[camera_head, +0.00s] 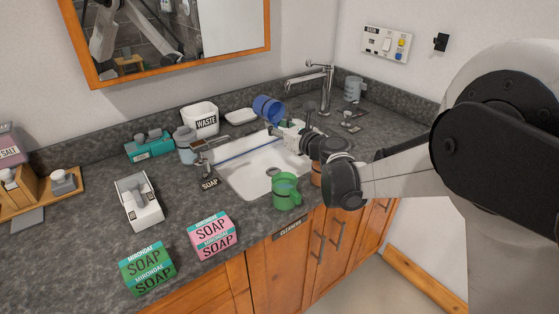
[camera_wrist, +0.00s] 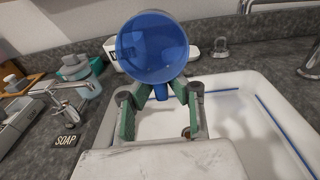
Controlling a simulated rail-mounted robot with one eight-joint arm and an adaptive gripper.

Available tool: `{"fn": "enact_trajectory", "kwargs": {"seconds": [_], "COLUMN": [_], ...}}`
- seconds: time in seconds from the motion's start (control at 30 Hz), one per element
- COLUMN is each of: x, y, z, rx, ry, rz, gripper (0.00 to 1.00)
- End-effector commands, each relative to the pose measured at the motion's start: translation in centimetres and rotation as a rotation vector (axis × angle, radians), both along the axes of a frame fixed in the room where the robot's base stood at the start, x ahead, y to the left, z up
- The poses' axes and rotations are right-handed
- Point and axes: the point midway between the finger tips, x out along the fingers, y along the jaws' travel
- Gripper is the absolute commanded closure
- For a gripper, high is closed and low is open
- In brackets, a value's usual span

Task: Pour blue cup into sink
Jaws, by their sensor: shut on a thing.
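The blue cup (camera_head: 267,108) is held tilted above the back part of the white sink (camera_head: 248,178). In the wrist view the cup (camera_wrist: 152,48) shows its round open mouth towards the camera, and I see no contents in it. My gripper (camera_wrist: 160,92) is shut on the cup's handle, with green-sided fingers on both sides of it. In the head view my gripper (camera_head: 282,126) reaches over the sink from the right, and my wrist hides part of the basin. The sink basin also shows below the gripper in the wrist view (camera_wrist: 240,128).
A green cup (camera_head: 286,191) stands at the sink's front edge. The waste bin (camera_head: 200,119) and a white dish (camera_head: 241,117) stand at the back. Soap boxes (camera_head: 212,236) lie at front left.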

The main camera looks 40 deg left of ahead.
Motion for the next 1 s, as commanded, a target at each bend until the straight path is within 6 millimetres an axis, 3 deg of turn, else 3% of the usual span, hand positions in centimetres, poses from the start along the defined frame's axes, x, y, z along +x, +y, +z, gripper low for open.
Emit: {"fn": "enact_trajectory", "kwargs": {"seconds": [0.17, 0.2, 0.3, 0.57, 1.0], "x": [0.0, 0.0, 0.1, 0.1, 0.1], "y": [-0.1, 0.2, 0.4, 0.5, 0.7], "z": [0.4, -0.9, -2.3, -3.0, -7.5], "rx": [-0.102, -0.126, -0.164, -0.182, -0.361], "ry": [0.025, 0.030, 0.042, 0.048, 0.090], "rz": [0.000, 0.002, 0.000, 0.001, 0.002], "gripper": [1.00, 1.00, 1.00, 1.00, 1.00]}}
